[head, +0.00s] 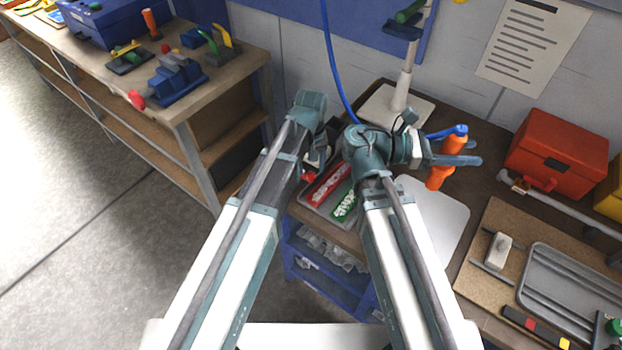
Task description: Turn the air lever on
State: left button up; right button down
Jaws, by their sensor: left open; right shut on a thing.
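My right gripper (458,160) is shut on an orange air tool (442,171) with a blue top, held above the workbench. My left gripper (316,163) is open, left of centre by the bench edge; its fingers are partly hidden by its own arm. A grey pipe (572,213) runs along the bench at the right. At its left end is a brass-coloured fitting (518,184) with a small red part that may be the air lever; its position is too small to tell. Both grippers are apart from it.
A blue hose (333,62) hangs down behind my arms. A red toolbox (558,153) stands behind the pipe. A tray with red and green packets (328,183) lies between my arms. A cork board (484,277) and grey tray (575,285) lie front right.

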pick_arm(q)
notch_tip(320, 180, down, 2)
jog(key=shift+f+b, duration=0.25)
jog(key=shift+b, duration=0.5)
grip_shut()
dwell(0.9)
